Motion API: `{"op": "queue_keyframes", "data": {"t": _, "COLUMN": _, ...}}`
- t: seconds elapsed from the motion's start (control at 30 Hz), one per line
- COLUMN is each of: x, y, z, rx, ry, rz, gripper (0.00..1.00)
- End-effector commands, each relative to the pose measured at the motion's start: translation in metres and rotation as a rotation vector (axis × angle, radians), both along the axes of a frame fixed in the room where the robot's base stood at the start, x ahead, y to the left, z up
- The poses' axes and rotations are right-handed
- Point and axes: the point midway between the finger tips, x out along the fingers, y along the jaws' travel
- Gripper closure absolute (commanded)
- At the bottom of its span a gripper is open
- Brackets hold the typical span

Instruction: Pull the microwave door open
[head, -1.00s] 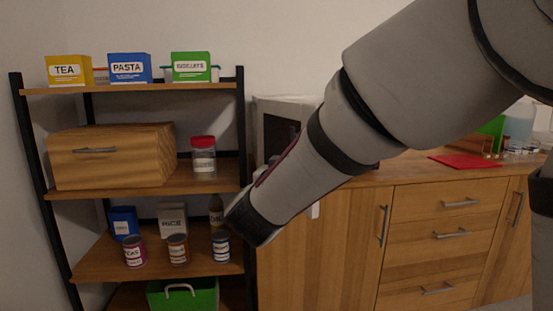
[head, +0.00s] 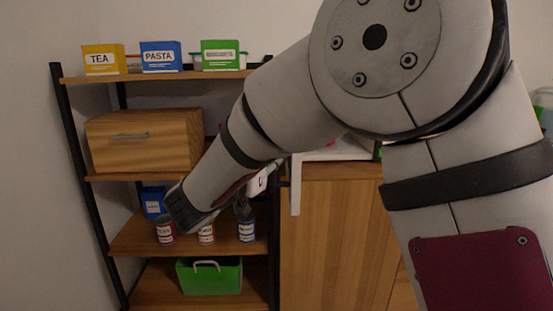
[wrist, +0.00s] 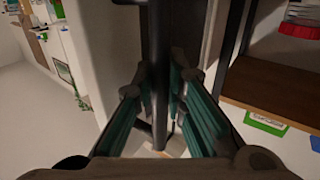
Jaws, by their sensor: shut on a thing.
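In the wrist view my gripper (wrist: 160,88) is shut on a dark upright bar, the microwave door handle (wrist: 158,45), with a teal-padded finger on each side. A pale upright panel (wrist: 98,45), apparently part of the microwave door, stands left of the handle. In the head view a white upright edge (head: 296,188), apparently the microwave door, hangs out in front of the wooden cabinet. A piece of the white microwave (head: 335,153) shows on the counter. My arm hides the rest of the microwave, and how wide the door stands is hard to tell.
A shelf rack stands at the left with a wooden bread box (head: 145,140), a tea box (head: 103,60), several cans and a green bin (head: 209,276). The wooden cabinet (head: 335,240) stands right of it. Open floor shows left in the wrist view (wrist: 40,125).

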Motion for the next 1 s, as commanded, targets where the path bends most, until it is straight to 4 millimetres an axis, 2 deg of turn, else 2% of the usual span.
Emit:
{"op": "queue_keyframes", "data": {"t": 0.2, "x": 0.0, "y": 0.0, "z": 0.002, "rx": 0.0, "ry": -0.005, "rz": 0.001, "gripper": 1.0}}
{"op": "queue_keyframes", "data": {"t": 0.23, "x": 0.0, "y": 0.0, "z": 0.002, "rx": 0.0, "ry": -0.005, "rz": 0.001, "gripper": 0.84}}
{"op": "queue_keyframes", "data": {"t": 0.3, "x": 0.0, "y": 0.0, "z": 0.002, "rx": 0.0, "ry": -0.005, "rz": 0.001, "gripper": 0.68}}
{"op": "queue_keyframes", "data": {"t": 0.73, "x": -0.005, "y": 0.004, "z": 0.001, "rx": 0.0, "ry": -0.001, "rz": 0.003, "gripper": 0.67}}
{"op": "queue_keyframes", "data": {"t": 0.87, "x": -0.021, "y": 0.016, "z": 0.001, "rx": 0.0, "ry": -0.002, "rz": 0.005, "gripper": 0.67}}
{"op": "queue_keyframes", "data": {"t": 1.0, "x": -0.044, "y": 0.033, "z": 0.001, "rx": 0.0, "ry": -0.003, "rz": 0.006, "gripper": 0.67}}
